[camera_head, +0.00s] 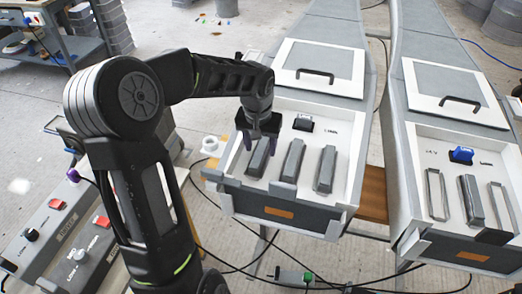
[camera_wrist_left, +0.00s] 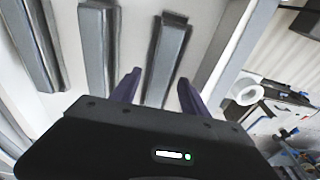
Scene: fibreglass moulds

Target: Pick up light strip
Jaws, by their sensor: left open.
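Three grey light strips lie side by side in the white tray of the left mould: a left strip (camera_head: 257,162), a middle strip (camera_head: 292,160) and a right strip (camera_head: 325,168). My left gripper (camera_head: 260,144) is open over the left strip, with its dark purple fingers on either side of the strip's upper end. In the left wrist view, that strip (camera_wrist_left: 166,55) shows between and beyond the two fingertips (camera_wrist_left: 158,88). Whether the fingers touch it cannot be told. The middle strip also shows there (camera_wrist_left: 98,45). My right gripper is not in view.
The tray's white wall (camera_head: 358,180) borders the strips. A black switch (camera_head: 303,123) sits above them. A second mould (camera_head: 453,140) stands at right with a blue switch (camera_head: 461,154). A control panel (camera_head: 60,235) is at lower left, and a white roll (camera_head: 210,143) is beside the tray.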

